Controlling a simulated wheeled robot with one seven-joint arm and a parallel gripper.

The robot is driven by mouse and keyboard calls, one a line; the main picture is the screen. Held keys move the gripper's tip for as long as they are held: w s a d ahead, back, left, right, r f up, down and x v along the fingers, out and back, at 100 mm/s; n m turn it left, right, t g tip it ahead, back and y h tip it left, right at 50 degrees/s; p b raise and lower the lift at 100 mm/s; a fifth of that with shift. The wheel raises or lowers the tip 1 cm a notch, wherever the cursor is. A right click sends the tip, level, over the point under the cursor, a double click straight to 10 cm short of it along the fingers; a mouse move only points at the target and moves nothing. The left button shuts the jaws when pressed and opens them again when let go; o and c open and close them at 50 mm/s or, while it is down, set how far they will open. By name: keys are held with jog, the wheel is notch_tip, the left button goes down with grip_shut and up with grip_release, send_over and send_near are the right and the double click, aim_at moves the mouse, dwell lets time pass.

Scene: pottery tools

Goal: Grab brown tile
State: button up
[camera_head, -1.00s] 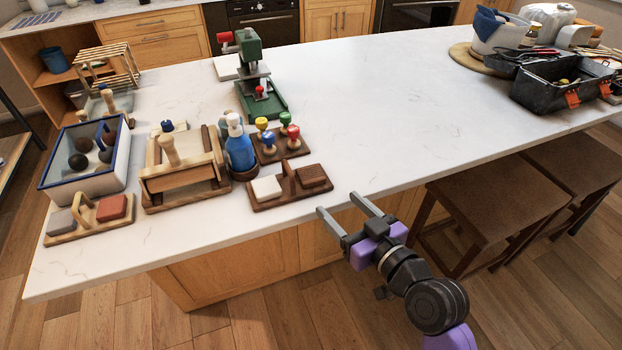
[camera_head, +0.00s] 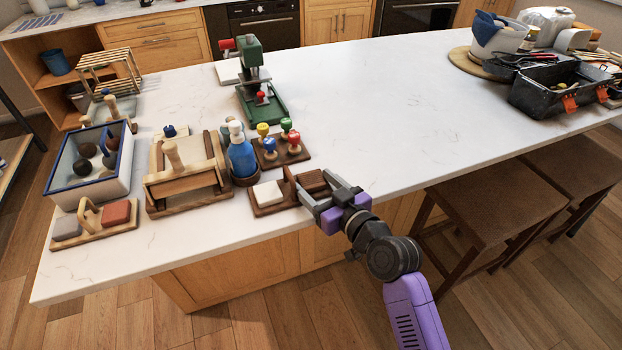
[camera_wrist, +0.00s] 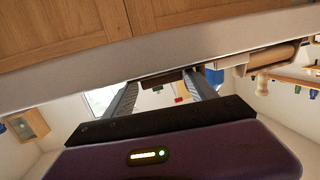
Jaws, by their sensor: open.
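The brown tile (camera_head: 312,180) lies at the right end of a dark wooden holder with an upright middle handle (camera_head: 289,184). A white tile (camera_head: 267,194) lies at its left end. My gripper (camera_head: 317,187) is open and empty at the counter's front edge. In the head view its two fingers reach toward the brown tile, one on each side, and partly cover the holder's right end. In the wrist view, dark brown wood (camera_wrist: 160,79) shows between the fingers; I cannot tell there which part is tile or holder.
A second holder (camera_head: 68,241) with a grey and a reddish tile stands at the left. A blue bottle (camera_head: 241,155) and a stand of coloured stamps (camera_head: 294,157) are just behind the dark holder. Stools (camera_head: 490,200) stand at the right front.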

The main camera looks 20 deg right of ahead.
jog(key=c, duration=1.1)
jog(key=shift+r, duration=0.1)
jog(key=shift+c, duration=0.2)
